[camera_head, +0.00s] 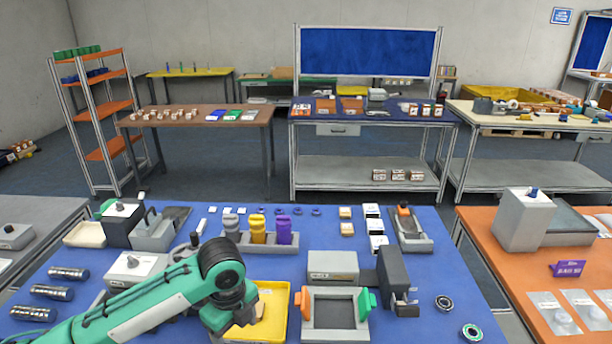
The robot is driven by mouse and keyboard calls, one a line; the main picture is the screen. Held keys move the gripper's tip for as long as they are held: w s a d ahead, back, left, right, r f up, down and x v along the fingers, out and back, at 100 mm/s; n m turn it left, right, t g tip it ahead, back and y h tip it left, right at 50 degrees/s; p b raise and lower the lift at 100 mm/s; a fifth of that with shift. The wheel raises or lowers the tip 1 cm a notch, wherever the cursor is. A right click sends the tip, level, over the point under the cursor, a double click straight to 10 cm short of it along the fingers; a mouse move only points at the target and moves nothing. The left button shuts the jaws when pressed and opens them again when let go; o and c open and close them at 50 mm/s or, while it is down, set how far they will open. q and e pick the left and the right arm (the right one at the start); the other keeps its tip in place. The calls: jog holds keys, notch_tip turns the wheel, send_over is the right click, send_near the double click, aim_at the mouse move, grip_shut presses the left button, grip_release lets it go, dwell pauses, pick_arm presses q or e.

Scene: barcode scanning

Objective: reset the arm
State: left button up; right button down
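My green and black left arm reaches in from the lower left over the blue table (300,238). Its dark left gripper (240,318) points down over the left part of a yellow tray (275,296). A small tan item (260,312) lies in the tray beside the gripper. The fingertips are small and partly hidden by the wrist, so I cannot tell whether they are open or shut, or whether they touch anything. My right gripper is not in view.
Right of the tray stand a grey frame with orange and green clamps (334,311) and a dark upright device (394,278). Behind the arm is a rack with yellow and purple cylinders (257,236). Dark cylinders (68,273) lie at left. Bearings (443,303) lie at right.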

pick_arm(q)
jog(key=s+d+f+n+t+h, duration=0.2)
jog(key=s+d+f+n+h, duration=0.25)
jog(key=s+f+n, duration=0.45)
jog(key=s+a+f+n+t+y, duration=0.2)
jog(key=s+a+f+n+y, duration=0.15)
jog(key=s+a+n, duration=1)
notch_tip(320, 180, down, 30)
jog(key=g, duration=0.2)
jog(key=s+a+f+g+y, duration=0.1)
jog(key=s+a+f, duration=0.2)
jog(key=s+f, duration=1.7)
jog(key=shift+f, duration=0.25)
